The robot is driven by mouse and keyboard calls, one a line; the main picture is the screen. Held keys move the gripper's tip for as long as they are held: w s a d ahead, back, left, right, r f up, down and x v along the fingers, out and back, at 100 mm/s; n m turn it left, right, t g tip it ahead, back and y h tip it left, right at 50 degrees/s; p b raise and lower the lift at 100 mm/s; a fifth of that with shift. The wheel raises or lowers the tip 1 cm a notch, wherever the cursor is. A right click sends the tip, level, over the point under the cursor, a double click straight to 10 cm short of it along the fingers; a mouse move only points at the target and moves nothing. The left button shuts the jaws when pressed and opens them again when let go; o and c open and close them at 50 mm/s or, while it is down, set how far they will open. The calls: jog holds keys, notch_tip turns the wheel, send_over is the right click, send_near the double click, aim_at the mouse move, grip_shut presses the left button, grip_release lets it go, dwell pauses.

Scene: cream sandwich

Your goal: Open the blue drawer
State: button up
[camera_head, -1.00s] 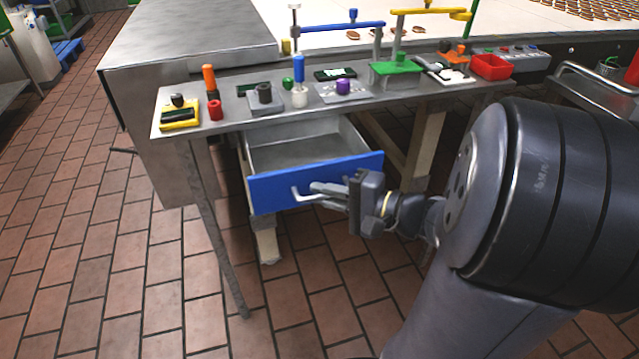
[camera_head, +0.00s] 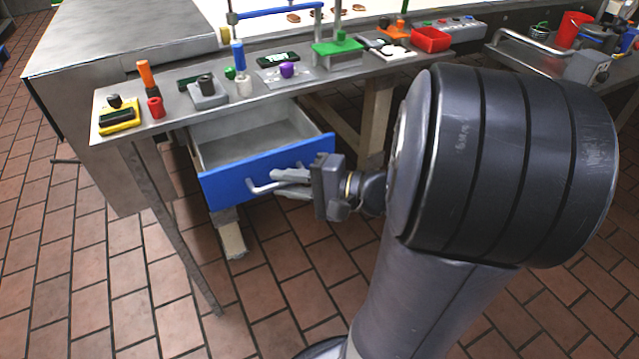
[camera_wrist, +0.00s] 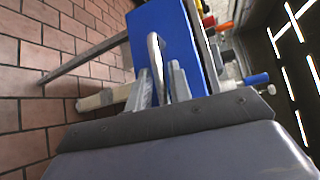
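The blue drawer (camera_head: 222,186) hangs under the metal table and stands pulled well out. Its grey interior shows and looks empty. A pale bar handle (camera_head: 262,187) crosses its blue front. My gripper (camera_head: 284,183) reaches in from the right at the handle. In the wrist view, the handle (camera_wrist: 154,52) runs between the two fingers of my gripper (camera_wrist: 160,88), which look closed on it. The fingers hide part of the handle. The blue front (camera_wrist: 172,28) is just beyond the fingertips.
The table top (camera_head: 190,128) above holds several small items, including a yellow block (camera_head: 119,120), a green box (camera_head: 338,50) and a red bin (camera_head: 430,40). A thin table leg (camera_head: 180,245) stands left of the drawer. Brick floor is clear in front.

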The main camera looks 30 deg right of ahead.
jog(key=p+v, duration=0.1)
jog(key=v, duration=0.8)
jog(key=shift+s+d, duration=0.15)
jog(key=shift+s, duration=0.1)
jog(key=shift+w, duration=0.1)
jog(key=shift+b+x, duration=0.6)
jog(key=shift+x, duration=4.8)
